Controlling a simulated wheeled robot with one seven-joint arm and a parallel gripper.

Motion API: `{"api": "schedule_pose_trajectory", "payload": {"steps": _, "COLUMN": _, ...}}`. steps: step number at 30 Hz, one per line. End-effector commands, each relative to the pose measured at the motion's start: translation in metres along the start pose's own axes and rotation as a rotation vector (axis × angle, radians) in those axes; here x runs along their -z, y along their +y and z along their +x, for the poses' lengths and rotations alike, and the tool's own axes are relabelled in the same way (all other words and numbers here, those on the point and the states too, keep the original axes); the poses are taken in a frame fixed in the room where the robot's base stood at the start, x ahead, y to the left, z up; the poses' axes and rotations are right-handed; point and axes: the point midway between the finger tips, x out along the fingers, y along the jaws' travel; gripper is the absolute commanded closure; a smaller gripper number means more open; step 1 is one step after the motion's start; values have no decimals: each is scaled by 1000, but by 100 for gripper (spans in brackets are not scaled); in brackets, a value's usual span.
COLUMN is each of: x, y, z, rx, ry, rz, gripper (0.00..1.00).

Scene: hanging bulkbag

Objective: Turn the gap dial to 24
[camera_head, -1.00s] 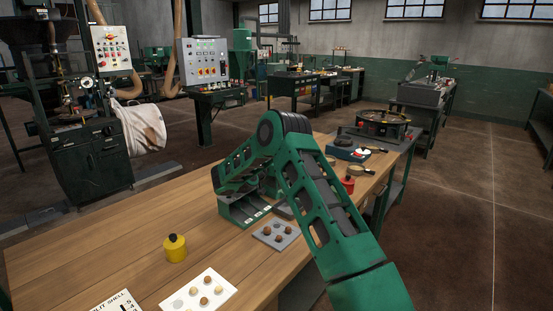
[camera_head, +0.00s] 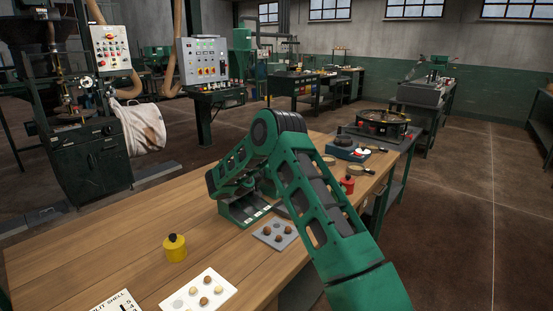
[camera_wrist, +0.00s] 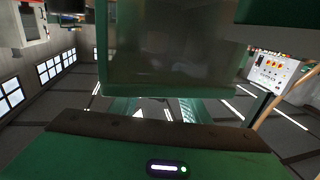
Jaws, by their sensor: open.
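I cannot make out the gap dial for certain in either view. A green unit with dark bays and small white labels (camera_head: 240,212) stands on the wooden bench (camera_head: 120,235), partly hidden behind my folded green arm. My gripper is not clearly seen in the head view. In the wrist view, two pale green fingers of my gripper (camera_wrist: 156,110) show apart with nothing between them. A large green and grey block above them and a green body below fill much of that view.
A yellow weight-like pot (camera_head: 175,248), a card with nuts (camera_head: 197,291) and a grey nut tray (camera_head: 274,236) lie on the bench. A red pot (camera_head: 347,184) stands right of my arm. Control panels (camera_head: 203,62) stand behind. The bench's left part is mostly clear.

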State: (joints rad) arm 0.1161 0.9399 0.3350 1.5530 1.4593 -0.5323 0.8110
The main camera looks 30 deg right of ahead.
Motion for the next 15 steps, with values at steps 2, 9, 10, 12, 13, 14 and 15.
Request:
{"api": "schedule_pose_trajectory", "payload": {"steps": 2, "x": 1, "y": -2, "z": -14, "rx": 4, "ry": 1, "rz": -3, "gripper": 57}}
{"api": "schedule_pose_trajectory", "payload": {"steps": 9, "x": 0, "y": -3, "z": -48, "rx": 5, "ry": 0, "rz": -3, "gripper": 57}}
{"api": "schedule_pose_trajectory", "payload": {"steps": 10, "x": 0, "y": -2, "z": -52, "rx": 4, "ry": 1, "rz": -3, "gripper": 57}}
{"api": "schedule_pose_trajectory", "payload": {"steps": 12, "x": 1, "y": -2, "z": -61, "rx": 3, "ry": 1, "rz": -1, "gripper": 57}}
{"api": "schedule_pose_trajectory", "payload": {"steps": 13, "x": 0, "y": -2, "z": -64, "rx": 4, "ry": 1, "rz": -2, "gripper": 57}}
{"api": "schedule_pose_trajectory", "payload": {"steps": 14, "x": 0, "y": -2, "z": -68, "rx": 4, "ry": 1, "rz": -1, "gripper": 57}}
{"api": "schedule_pose_trajectory", "payload": {"steps": 15, "x": 0, "y": -2, "z": -72, "rx": 4, "ry": 0, "rz": -1, "gripper": 57}}
